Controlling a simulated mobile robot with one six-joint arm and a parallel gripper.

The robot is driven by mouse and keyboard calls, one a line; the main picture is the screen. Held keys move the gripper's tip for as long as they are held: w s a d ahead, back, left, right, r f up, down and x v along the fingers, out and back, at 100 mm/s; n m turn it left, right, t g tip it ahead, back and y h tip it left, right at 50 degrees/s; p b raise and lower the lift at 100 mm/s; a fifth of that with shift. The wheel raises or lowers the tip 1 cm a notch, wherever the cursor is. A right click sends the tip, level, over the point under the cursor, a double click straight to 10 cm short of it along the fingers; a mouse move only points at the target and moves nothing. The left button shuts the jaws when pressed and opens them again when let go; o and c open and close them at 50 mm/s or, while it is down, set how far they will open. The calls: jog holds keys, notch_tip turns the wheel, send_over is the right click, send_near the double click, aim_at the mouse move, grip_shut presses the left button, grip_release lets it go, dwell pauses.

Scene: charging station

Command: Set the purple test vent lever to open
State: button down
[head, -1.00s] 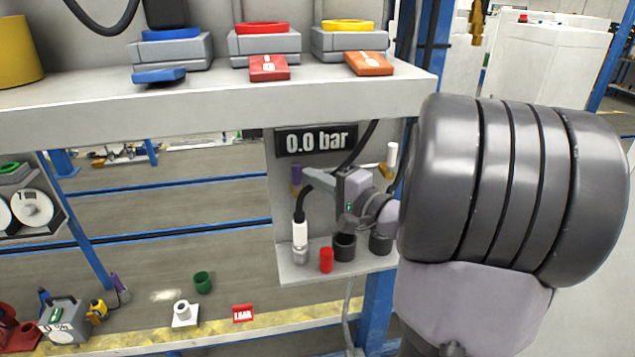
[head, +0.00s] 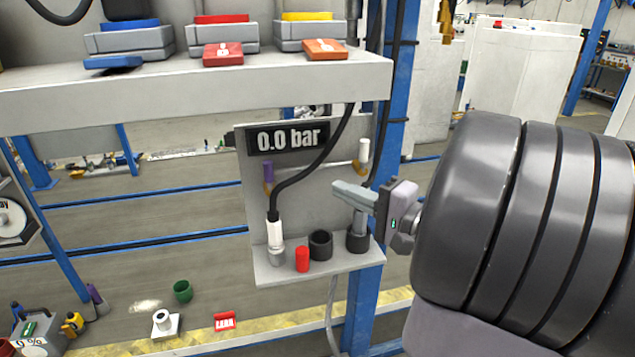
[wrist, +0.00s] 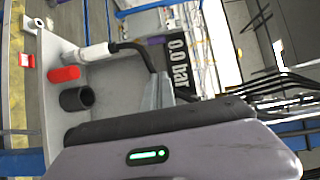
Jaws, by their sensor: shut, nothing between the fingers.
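The purple lever (head: 268,172) is on the grey panel (head: 325,185), below the left end of the "0.0 bar" display (head: 288,138). Its handle points up, with an ochre part at its foot. In the wrist view a small purple patch (wrist: 156,40) beside the display (wrist: 178,60) looks like it. My gripper (head: 338,190) is shut and empty in front of the panel's right half, to the right of the purple lever and apart from it. Its fingers also show in the wrist view (wrist: 158,92). No open or shut marking is legible.
A white-handled lever (head: 363,150) stands behind my gripper at right. A black hose runs to a white connector (head: 274,236) on the small ledge, beside a red cylinder (head: 302,259) and black sockets (head: 320,245). A thick shelf (head: 190,95) overhangs the panel.

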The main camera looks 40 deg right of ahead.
jog(key=w+a+f+n+g+y+b, duration=0.1)
jog(key=a+f+n+g+y+b, duration=0.4)
jog(key=a, duration=0.7)
jog(key=w+a+f+n+g+y+b, duration=0.1)
jog(key=a+f+g, duration=0.4)
jog(key=a, duration=0.7)
jog(key=s+a+f+n+g+h+b, duration=0.2)
jog(key=s+a+f+n+h+b, duration=0.3)
jog(key=s+a+f, duration=0.4)
jog(key=shift+s+a+f+n+b, duration=0.2)
jog(key=shift+f+n+b, duration=0.6)
jog(key=shift+f, duration=0.6)
